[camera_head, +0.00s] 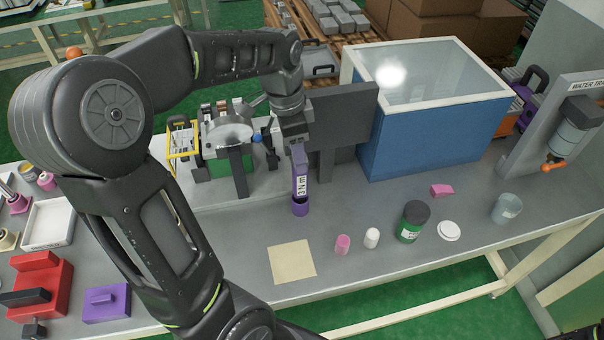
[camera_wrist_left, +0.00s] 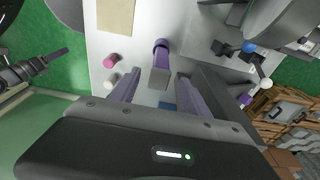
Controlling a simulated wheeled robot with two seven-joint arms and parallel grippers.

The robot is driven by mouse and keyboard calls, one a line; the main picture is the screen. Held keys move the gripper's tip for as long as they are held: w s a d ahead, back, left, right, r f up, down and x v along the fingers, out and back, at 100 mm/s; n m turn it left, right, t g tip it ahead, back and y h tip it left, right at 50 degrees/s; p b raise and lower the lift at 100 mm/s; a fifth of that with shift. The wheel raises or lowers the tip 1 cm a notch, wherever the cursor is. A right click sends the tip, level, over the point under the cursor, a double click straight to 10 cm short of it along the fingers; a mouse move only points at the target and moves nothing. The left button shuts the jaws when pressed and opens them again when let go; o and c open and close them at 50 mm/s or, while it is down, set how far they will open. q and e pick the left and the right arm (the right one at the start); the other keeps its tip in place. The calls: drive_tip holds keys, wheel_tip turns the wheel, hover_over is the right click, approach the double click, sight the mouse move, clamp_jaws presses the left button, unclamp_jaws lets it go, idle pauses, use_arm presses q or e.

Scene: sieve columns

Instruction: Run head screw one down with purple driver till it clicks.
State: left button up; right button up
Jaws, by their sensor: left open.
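The purple driver (camera_head: 301,185), marked "3 N m", stands upright with its lower end at a purple round base (camera_head: 300,208) on the bench. My left gripper (camera_head: 299,158) is directly above it, pointing down. In the left wrist view the driver (camera_wrist_left: 161,58) lies between the two separated fingers of my left gripper (camera_wrist_left: 158,88). The fingers are open, with gaps on both sides. What looks like my right gripper (camera_wrist_left: 57,54) shows at the left of that view, over green floor; its jaw state is unclear. Head screw one cannot be made out.
A grey upright panel (camera_head: 340,130) and a blue box (camera_head: 430,135) stand close behind and right. A fixture with a round grey plate (camera_head: 228,133) stands left. Pink (camera_head: 343,244) and white pieces and a green jar (camera_head: 412,222) stand front right, near a beige square (camera_head: 292,262).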

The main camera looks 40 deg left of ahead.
sight(300, 186)
use_arm(q)
drive_tip(key=shift+w+d+f, duration=0.15)
drive_tip(key=shift+f, duration=1.15)
drive_tip(key=shift+w+d+f+p, duration=0.15)
drive_tip(key=shift+f+p, duration=0.25)
drive_tip(key=shift+f, duration=0.9)
drive_tip(key=shift+w+d+f+p, duration=0.15)
drive_tip(key=shift+f+p, duration=0.25)
drive_tip(key=shift+f, duration=0.9)
clamp_jaws()
